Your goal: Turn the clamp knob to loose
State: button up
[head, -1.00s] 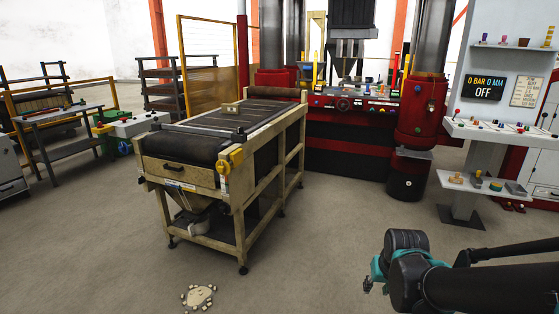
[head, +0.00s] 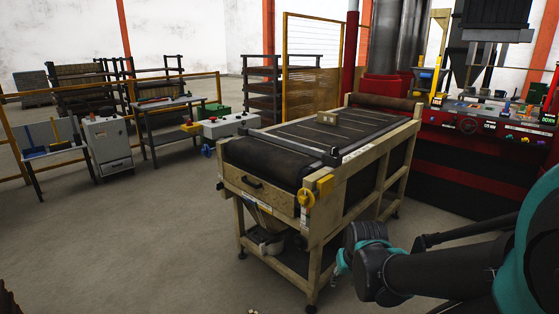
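A yellow knob (head: 306,198) sits on the near right corner of the belt table (head: 330,247), beside a yellow block (head: 325,184). It may be the clamp knob, but its label is too small to read and its setting cannot be told. A dark cross bar (head: 290,146) spans the belt near that corner. My arm reaches in from the right. The teal end of my arm, with my gripper (head: 341,265), is in front of the table's right side, below and right of the knob and apparently apart from it. Its fingers cannot be made out.
A small beige block (head: 327,118) lies on the belt. The red press (head: 470,135) stands behind at the right. A white control box (head: 230,124) with buttons, a grey cabinet (head: 108,145) and a yellow rail stand at the left. The floor (head: 130,230) at front left is clear.

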aim_at(334, 153)
jog(key=i+j, duration=0.25)
jog(key=i, duration=0.2)
jog(key=i+j, duration=0.3)
jog(key=i, duration=0.1)
